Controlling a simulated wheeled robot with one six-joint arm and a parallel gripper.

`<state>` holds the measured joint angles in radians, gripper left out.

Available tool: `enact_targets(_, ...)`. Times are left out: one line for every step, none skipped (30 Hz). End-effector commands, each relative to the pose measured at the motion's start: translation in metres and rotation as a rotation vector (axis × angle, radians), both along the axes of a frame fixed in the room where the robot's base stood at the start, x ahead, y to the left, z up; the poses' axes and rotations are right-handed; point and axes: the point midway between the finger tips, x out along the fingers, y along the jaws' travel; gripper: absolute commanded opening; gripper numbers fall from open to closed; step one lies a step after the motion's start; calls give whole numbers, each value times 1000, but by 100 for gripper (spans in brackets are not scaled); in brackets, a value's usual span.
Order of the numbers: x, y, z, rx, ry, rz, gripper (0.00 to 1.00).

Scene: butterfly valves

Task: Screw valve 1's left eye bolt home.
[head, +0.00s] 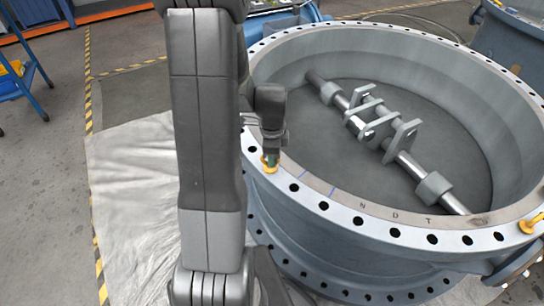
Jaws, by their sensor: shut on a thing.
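Valve 1 (366,214) is a large grey ring body with a flat drilled top flange. A yellow eye bolt, the left one (268,168), stands at a hole on the left part of the flange. My gripper (272,153) points down over it and is shut on it. The fingers hide the upper part of the eye bolt. I cannot tell how deep its thread sits or whether its collar touches the flange.
Another yellow eye bolt (531,223) is on the flange at the right. A shaft with brackets (385,125) crosses the valve's inside. A pale sheet (130,190) lies on the floor at left. A blue step frame (25,75) stands at the far left.

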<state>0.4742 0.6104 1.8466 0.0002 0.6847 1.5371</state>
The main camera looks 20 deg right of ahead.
Motion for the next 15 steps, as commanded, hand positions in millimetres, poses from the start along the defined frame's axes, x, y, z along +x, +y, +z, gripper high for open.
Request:
enact_targets(1, -1, 1, -2, -2, -43, 0)
enact_targets(0, -1, 1, -2, -2, -71, 0)
enact_targets(0, 0, 1, -2, -2, -110, 0)
enact_targets(0, 0, 1, -2, -2, -138, 0)
enact_targets(0, 0, 1, -2, -2, -166, 0)
enact_targets(0, 0, 1, -2, -2, -205, 0)
enact_targets(0, 0, 1, -2, -2, -233, 0)
enact_targets(0, 0, 1, -2, -2, -261, 0)
enact_targets(0, 0, 1, -2, -2, -299, 0)
enact_targets(-1, 0, 1, -2, -2, -327, 0)
enact_targets(-1, 0, 1, -2, -2, -355, 0)
enact_targets(-1, 1, 1, -2, -2, -392, 0)
enact_targets(-1, 1, 1, -2, -2, -419, 0)
enact_targets(-1, 1, 1, -2, -2, -446, 0)
enact_targets(-1, 1, 1, -1, -3, -480, 0)
